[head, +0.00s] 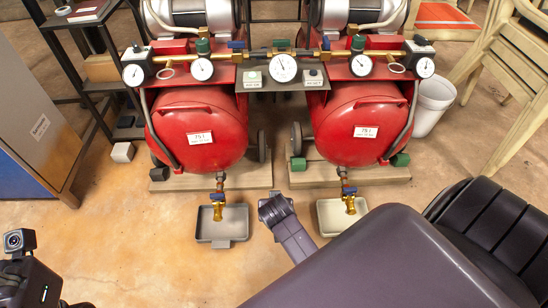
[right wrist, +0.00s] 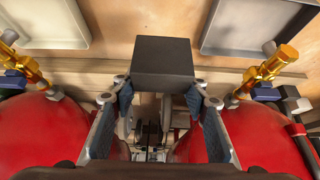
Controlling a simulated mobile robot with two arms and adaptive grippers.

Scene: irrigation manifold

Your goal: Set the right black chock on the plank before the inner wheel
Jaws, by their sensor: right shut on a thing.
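My right gripper (right wrist: 160,97) is shut on a black chock (right wrist: 163,62), held between its two pads in the right wrist view. In the head view my right gripper (head: 277,208) is between the two drip trays, in front of the gap between the tanks; the chock is hidden there. Two inner wheels face this gap: one at the left tank (head: 258,147), one at the right tank (head: 296,138). The left plank (head: 240,177) and right plank (head: 330,176) lie under the tanks. Part of my left arm shows at bottom left; its fingers are not clear.
A grey tray (head: 222,222) and a cream tray (head: 333,218) stand below brass taps (head: 218,207). Green chocks (head: 298,163) sit at the right tank. A dark chock (head: 159,173) is on the left plank, and a pale block (head: 122,152) is on the floor.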

